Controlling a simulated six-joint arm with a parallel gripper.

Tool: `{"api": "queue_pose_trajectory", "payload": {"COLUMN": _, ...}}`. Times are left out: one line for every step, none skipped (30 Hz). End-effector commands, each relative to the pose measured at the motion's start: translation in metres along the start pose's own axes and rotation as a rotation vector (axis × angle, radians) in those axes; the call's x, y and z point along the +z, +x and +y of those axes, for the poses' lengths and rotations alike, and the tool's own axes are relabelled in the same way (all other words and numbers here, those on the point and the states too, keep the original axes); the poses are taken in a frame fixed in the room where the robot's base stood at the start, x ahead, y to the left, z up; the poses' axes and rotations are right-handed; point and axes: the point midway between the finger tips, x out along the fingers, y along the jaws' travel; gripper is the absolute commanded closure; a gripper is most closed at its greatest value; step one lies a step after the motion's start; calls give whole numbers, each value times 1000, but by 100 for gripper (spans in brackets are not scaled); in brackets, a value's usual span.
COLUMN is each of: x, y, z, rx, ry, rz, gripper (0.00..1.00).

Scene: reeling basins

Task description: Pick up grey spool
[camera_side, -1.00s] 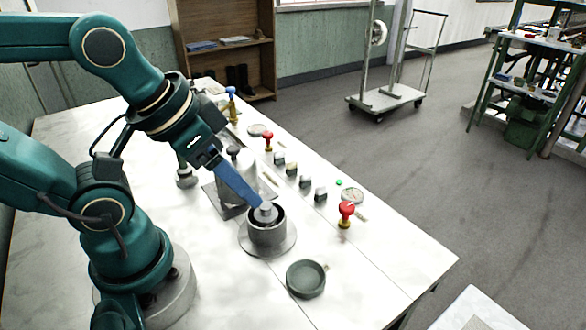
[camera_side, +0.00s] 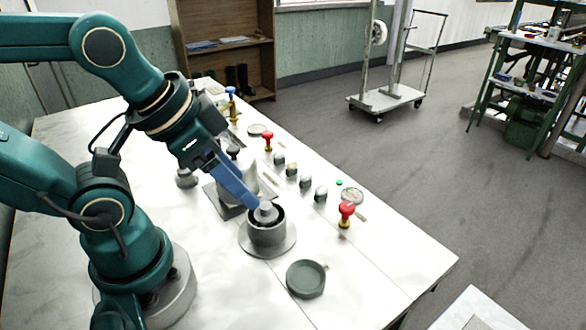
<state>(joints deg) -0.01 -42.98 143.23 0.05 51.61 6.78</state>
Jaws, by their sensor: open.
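The grey spool (camera_side: 265,213) stands in a dark grey cylindrical cup (camera_side: 268,236) on a round metal base, near the middle of the table. Only its upper part shows above the cup rim. My gripper (camera_side: 252,203), with blue fingers, reaches down from the upper left. Its fingertips are at the spool's upper left side, by the cup rim. The jaws are open. The picture does not show clearly whether a finger touches the spool, and the far finger is mostly hidden.
A shallow dark round dish (camera_side: 306,279) lies in front of the cup. Red-topped valves (camera_side: 346,213), grey knobs (camera_side: 320,194) and a round gauge (camera_side: 352,196) line the table's right side. A metal cylinder behind my gripper is partly hidden. The front left tabletop (camera_side: 235,290) is clear.

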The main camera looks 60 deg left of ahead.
Motion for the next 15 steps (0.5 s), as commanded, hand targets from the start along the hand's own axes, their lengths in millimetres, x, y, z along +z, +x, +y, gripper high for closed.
{"api": "queue_pose_trajectory", "payload": {"x": -1, "y": 0, "z": 0, "rx": -2, "ry": 84, "rz": 2, "gripper": 37}}
{"api": "queue_pose_trajectory", "payload": {"x": -2, "y": -1, "z": -1, "rx": -5, "ry": 148, "rz": 5, "gripper": 37}}
{"api": "queue_pose_trajectory", "payload": {"x": -4, "y": -2, "z": -2, "rx": -9, "ry": 242, "rz": 8, "gripper": 37}}
{"api": "queue_pose_trajectory", "payload": {"x": -5, "y": -2, "z": -3, "rx": -12, "ry": 320, "rz": 6, "gripper": 37}}
{"api": "queue_pose_trajectory", "payload": {"x": -6, "y": -2, "z": -3, "rx": -14, "ry": 400, "rz": 3, "gripper": 37}}
{"api": "queue_pose_trajectory", "payload": {"x": -8, "y": -2, "z": -5, "rx": -16, "ry": 510, "rz": -5, "gripper": 37}}
{"api": "queue_pose_trajectory", "payload": {"x": -10, "y": -1, "z": -6, "rx": -17, "ry": 590, "rz": -12, "gripper": 37}}
{"api": "queue_pose_trajectory", "payload": {"x": -11, "y": -1, "z": -6, "rx": -16, "ry": 672, "rz": -20, "gripper": 37}}
{"api": "queue_pose_trajectory", "payload": {"x": -13, "y": 0, "z": -8, "rx": -14, "ry": 779, "rz": -32, "gripper": 37}}
{"api": "queue_pose_trajectory", "payload": {"x": -14, "y": 1, "z": -9, "rx": -12, "ry": 861, "rz": -42, "gripper": 37}}
{"api": "queue_pose_trajectory", "payload": {"x": -15, "y": 2, "z": -10, "rx": -9, "ry": 941, "rz": -52, "gripper": 37}}
{"api": "queue_pose_trajectory", "payload": {"x": -17, "y": 4, "z": -12, "rx": -2, "ry": 1051, "rz": -68, "gripper": 37}}
{"api": "queue_pose_trajectory", "payload": {"x": -18, "y": 6, "z": -13, "rx": 4, "ry": 1131, "rz": -79, "gripper": 37}}
{"api": "queue_pose_trajectory", "payload": {"x": -20, "y": 7, "z": -14, "rx": 12, "ry": 1212, "rz": -91, "gripper": 37}}
{"api": "queue_pose_trajectory", "payload": {"x": -22, "y": 10, "z": -16, "rx": 25, "ry": 1319, "rz": -107, "gripper": 37}}
